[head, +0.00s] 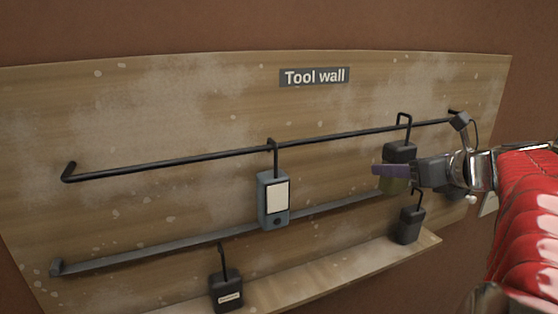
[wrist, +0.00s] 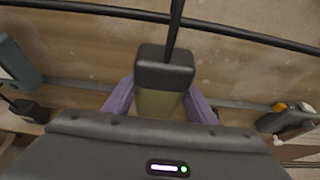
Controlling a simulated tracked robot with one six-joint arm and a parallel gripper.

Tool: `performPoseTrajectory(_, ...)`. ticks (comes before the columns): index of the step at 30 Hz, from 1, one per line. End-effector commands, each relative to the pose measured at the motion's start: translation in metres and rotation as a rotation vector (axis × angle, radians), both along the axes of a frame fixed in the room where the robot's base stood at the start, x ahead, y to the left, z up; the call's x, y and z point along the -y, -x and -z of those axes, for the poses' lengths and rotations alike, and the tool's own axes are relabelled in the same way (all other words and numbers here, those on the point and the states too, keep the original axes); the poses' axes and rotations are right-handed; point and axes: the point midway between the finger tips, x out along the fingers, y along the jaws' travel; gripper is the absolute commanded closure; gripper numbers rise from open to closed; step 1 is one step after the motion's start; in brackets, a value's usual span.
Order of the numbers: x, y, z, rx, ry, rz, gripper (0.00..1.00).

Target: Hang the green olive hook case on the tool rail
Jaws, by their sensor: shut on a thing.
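The olive case (head: 394,186) has a black top (head: 399,152) and a black wire hook (head: 404,115). My gripper (head: 388,171) is shut on its body, with purple fingers on both sides; the wrist view shows the case (wrist: 160,102) upright between them. The upper black tool rail (head: 190,161) runs across the wall board. The hook's bend shows just above the rail near its right end. In the wrist view the shank crosses in front of the rail (wrist: 225,30), and the hook's tip is out of frame. I cannot tell whether the hook rests on the rail.
A blue-grey case (head: 273,213) hangs from the upper rail to the left. Dark cases with hooks are lower down, one left (head: 226,292) and one right (head: 407,226), near the grey lower rail (head: 150,254) and the shelf (head: 330,271). The upper rail between the blue-grey case and mine is clear.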

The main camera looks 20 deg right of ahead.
Motion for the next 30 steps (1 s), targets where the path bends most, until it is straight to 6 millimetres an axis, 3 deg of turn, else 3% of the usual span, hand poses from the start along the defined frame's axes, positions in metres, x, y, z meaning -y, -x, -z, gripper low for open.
performPoseTrajectory(18,-0.002,-0.035,0.0,0.001,0.001,-0.001,0.76)
performPoseTrajectory(30,-0.001,-0.034,0.021,0.0,0.0,0.0,0.76)
